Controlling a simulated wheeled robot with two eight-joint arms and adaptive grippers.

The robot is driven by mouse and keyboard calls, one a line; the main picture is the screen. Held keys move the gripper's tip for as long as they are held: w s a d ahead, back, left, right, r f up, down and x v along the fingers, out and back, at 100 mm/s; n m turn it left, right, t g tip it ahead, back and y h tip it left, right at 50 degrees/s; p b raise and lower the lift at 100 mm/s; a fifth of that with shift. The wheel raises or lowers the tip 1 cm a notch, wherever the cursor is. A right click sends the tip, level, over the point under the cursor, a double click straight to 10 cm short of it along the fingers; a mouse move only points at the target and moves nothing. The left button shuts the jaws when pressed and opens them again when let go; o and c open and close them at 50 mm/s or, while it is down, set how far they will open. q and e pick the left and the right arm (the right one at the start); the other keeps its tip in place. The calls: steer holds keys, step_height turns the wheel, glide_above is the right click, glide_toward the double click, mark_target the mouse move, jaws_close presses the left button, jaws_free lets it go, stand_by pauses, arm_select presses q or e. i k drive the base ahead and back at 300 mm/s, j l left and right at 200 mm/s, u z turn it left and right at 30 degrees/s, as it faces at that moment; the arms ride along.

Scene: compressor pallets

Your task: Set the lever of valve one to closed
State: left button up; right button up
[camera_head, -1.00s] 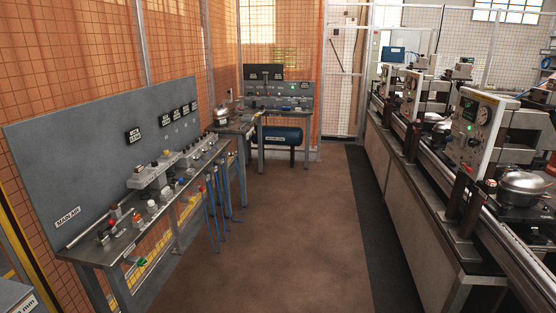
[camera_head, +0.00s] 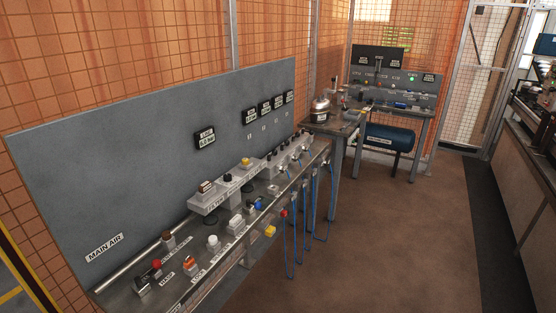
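The grey bench (camera_head: 130,290) with a tall back panel (camera_head: 100,180) marked MAIN AIR stands on the left. Along it are small fittings: a red-topped one (camera_head: 156,264), an orange one (camera_head: 190,264), a white knob (camera_head: 212,242), a blue one (camera_head: 257,205) and a yellow one (camera_head: 270,231) at the front edge. A second panel (camera_head: 418,90) with small controls stands at the back. Most labels are too small to read, so I cannot tell which fitting is valve one or how its lever is set. Neither of my grippers is in view.
Blue hoses (camera_head: 288,240) hang from the front of the bench. A dark blue tank (camera_head: 390,138) sits under the back table. A long grey counter (camera_head: 520,150) runs along the right. The brown floor (camera_head: 390,240) between is clear.

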mark_target(275, 152)
steer(key=i+j+u, duration=0.1)
steer(key=i+u, duration=0.25)
steer(key=u, duration=0.2)
steer(key=i+l+u, duration=0.2)
steer(key=u, duration=0.25)
